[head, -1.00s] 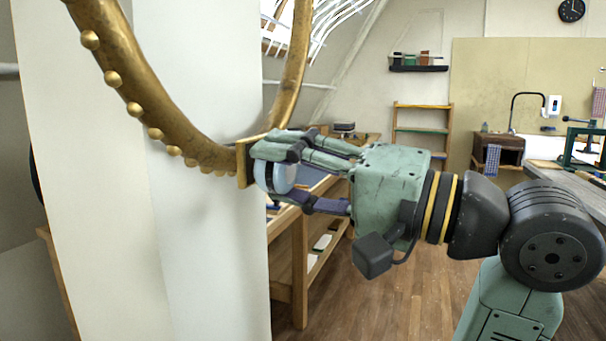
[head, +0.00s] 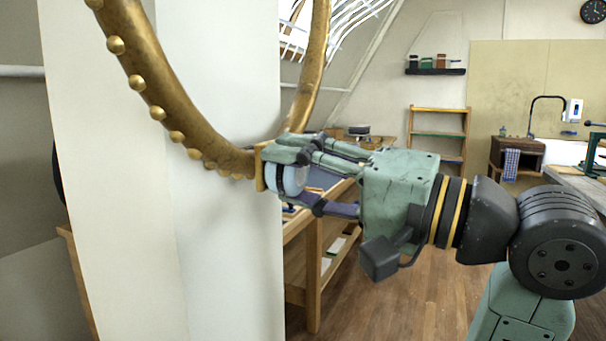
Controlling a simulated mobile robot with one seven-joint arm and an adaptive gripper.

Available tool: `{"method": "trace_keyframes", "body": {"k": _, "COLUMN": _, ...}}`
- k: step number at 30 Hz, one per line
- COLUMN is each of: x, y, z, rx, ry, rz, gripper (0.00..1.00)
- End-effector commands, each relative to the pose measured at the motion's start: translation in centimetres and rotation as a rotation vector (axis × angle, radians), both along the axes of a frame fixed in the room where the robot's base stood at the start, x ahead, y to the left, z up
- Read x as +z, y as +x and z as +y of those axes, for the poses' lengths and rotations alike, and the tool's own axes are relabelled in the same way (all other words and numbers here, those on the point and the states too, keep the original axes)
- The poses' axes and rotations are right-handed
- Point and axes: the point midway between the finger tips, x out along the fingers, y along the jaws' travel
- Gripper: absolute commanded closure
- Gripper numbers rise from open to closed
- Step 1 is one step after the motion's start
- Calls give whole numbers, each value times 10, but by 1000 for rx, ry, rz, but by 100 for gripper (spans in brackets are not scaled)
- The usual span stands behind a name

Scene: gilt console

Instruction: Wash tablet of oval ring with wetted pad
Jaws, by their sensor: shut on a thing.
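The oval ring (head: 170,95) is a large gold frame with round beads, set against a white pillar in the head view. Its tablet (head: 259,168) is a small gold plate at the ring's lower edge, seen nearly edge-on. My gripper (head: 285,176) is shut on a pale blue-white round pad (head: 291,180), with a dark band around it. The pad is right beside the tablet's face and appears to touch it, though the fingers hide part of the contact. The tablet's face is mostly hidden.
The white pillar (head: 222,260) fills the left. A wooden workbench (head: 313,275) stands behind my gripper. A sink cabinet (head: 517,158), a shelf ladder (head: 438,134) and a grey worktop (head: 580,182) are farther back right. Wooden floor is open below my arm.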

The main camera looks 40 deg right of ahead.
Motion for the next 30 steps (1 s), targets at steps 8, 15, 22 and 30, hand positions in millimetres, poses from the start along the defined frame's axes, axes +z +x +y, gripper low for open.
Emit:
{"method": "trace_keyframes", "body": {"k": 8, "x": 0, "y": 6, "z": 2, "rx": 0, "ry": 0, "rz": 0, "gripper": 100}}
{"method": "trace_keyframes", "body": {"k": 15, "x": 0, "y": 10, "z": 4, "rx": 1, "ry": 0, "rz": 0, "gripper": 100}}
{"method": "trace_keyframes", "body": {"k": 22, "x": 1, "y": 11, "z": -1, "rx": 0, "ry": 1, "rz": 0, "gripper": 100}}
{"method": "trace_keyframes", "body": {"k": 30, "x": 1, "y": 18, "z": -22, "rx": 1, "ry": 2, "rz": 0, "gripper": 100}}
